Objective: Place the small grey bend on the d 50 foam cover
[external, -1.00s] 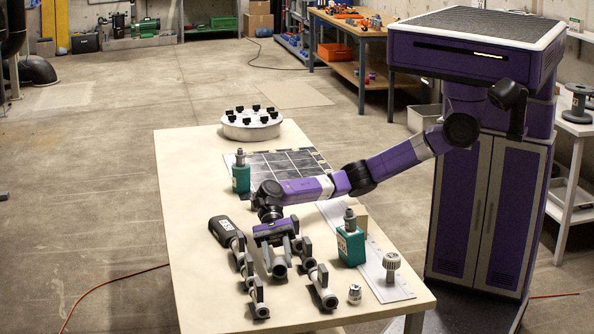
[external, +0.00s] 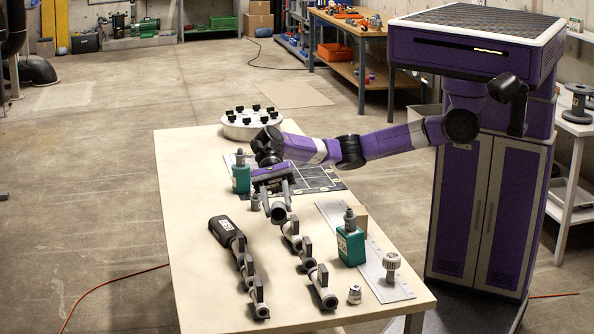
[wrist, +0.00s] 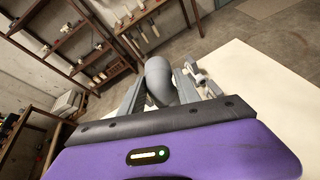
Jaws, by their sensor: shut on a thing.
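In the wrist view the rounded grey bend (wrist: 158,76) sits between the two fingers. The dark board (external: 314,174) has white lines and some round marks. My arm and gripper hide part of it, and I cannot tell which part is the d 50 foam cover.
Pipe assemblies (external: 243,262) lie in front. Another green bottle (external: 351,246) stands at the right. A white round flange (external: 251,128) is at the back.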

